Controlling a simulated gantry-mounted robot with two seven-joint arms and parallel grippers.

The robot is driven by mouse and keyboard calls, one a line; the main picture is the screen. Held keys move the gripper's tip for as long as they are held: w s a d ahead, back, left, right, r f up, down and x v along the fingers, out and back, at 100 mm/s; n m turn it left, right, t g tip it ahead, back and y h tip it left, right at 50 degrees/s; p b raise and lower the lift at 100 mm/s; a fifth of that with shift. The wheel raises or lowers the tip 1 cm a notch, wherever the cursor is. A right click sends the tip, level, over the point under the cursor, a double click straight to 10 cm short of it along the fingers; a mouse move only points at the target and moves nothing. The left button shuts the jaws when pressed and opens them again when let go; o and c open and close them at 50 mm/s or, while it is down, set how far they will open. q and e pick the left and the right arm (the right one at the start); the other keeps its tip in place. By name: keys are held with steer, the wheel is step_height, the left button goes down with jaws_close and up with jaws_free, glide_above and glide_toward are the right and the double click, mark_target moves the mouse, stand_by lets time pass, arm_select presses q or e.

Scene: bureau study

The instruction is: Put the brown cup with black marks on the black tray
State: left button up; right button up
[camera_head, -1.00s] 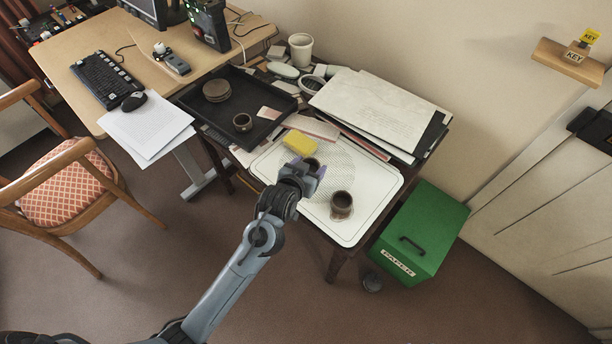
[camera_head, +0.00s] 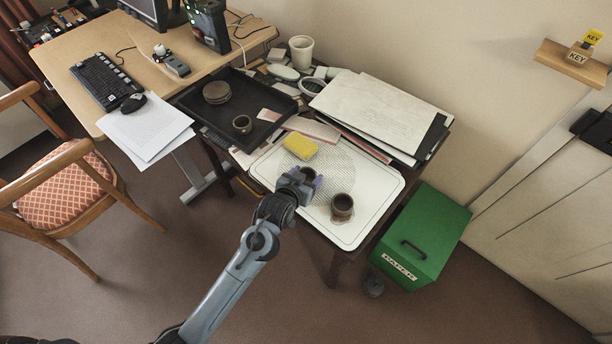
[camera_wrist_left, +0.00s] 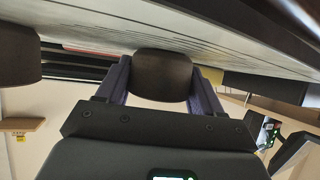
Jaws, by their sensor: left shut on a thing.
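My left gripper (camera_head: 304,181) is shut on a small dark brown cup (camera_head: 308,173) over the white board (camera_head: 277,172). In the left wrist view the cup (camera_wrist_left: 162,76) sits between the two fingers (camera_wrist_left: 160,85), close to the pale surface. A second brown cup (camera_head: 342,206) stands on the board to the right; it shows at the left edge of the wrist view (camera_wrist_left: 18,55). The black tray (camera_head: 266,102) lies behind to the left, holding a third small brown cup (camera_head: 242,124) and a stack of round brown discs (camera_head: 216,92). Black marks on the cups are too small to tell. My right gripper is out of view.
A yellow sponge (camera_head: 300,145) lies on the board just behind my gripper. Papers (camera_head: 375,108) and a white cup (camera_head: 301,49) stand at the back. A green box (camera_head: 425,235) is right of the table. The tray's middle is bare.

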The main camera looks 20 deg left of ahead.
arm_select(q)
steer(key=o, duration=1.1)
steer(key=shift+f, duration=0.1)
steer(key=shift+r, duration=0.2)
steer(key=shift+s+r, duration=0.15)
steer(key=shift+s, duration=0.15)
steer(key=p+v, duration=0.2)
steer(key=v, duration=0.8)
steer(key=shift+s+r, duration=0.1)
steer(key=shift+s, duration=0.15)
steer(key=s+f+g, duration=0.1)
steer(key=s, duration=0.2)
steer(key=s+f+m+g, duration=0.1)
steer(key=s+g, duration=0.1)
steer(key=s, duration=0.2)
steer(key=s+f+g+h, duration=0.1)
steer(key=s, duration=0.3)
steer(key=shift+s+f+g, duration=0.15)
steer(key=shift+f+g, duration=0.15)
steer(key=s+g, duration=0.1)
steer(key=s, duration=0.2)
steer(key=s+a+g, duration=0.1)
steer(key=s, duration=0.2)
steer(key=s+f+m+g, duration=0.1)
steer(key=s+g, duration=0.1)
steer(key=s, duration=0.1)
steer(key=shift+s+a+y, duration=0.15)
steer(key=shift+s+y, duration=0.15)
steer(key=shift+s, duration=0.05)
